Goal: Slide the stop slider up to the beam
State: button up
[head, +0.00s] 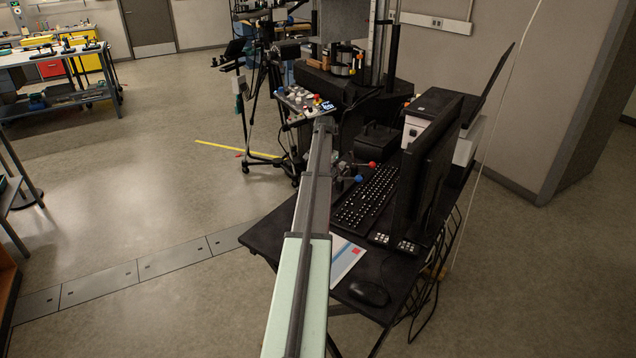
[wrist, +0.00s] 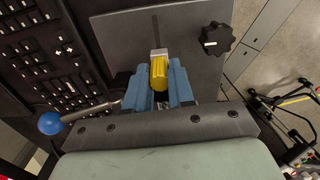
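In the wrist view, a yellow block (wrist: 159,73) with a pale metal end stands at a slot in a dark grey plate (wrist: 112,32). I take it for the stop slider, but no label shows. My gripper (wrist: 160,82) has its two blue fingers on either side of the block, apparently touching both sides. The block's lower part is hidden between the fingers. I cannot make out the beam for sure in either view. In the head view my own arm hides the gripper and the slider.
A black knob (wrist: 218,38) sits right of the slot. A lever with a blue ball (wrist: 50,123) reaches out at left, near the keyboard (head: 366,196). A monitor (head: 430,165) and mouse (head: 369,292) stand on the black desk. Open floor lies left of it.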

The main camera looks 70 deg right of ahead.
jog(key=o, duration=0.4)
jog(key=shift+r, duration=2.75)
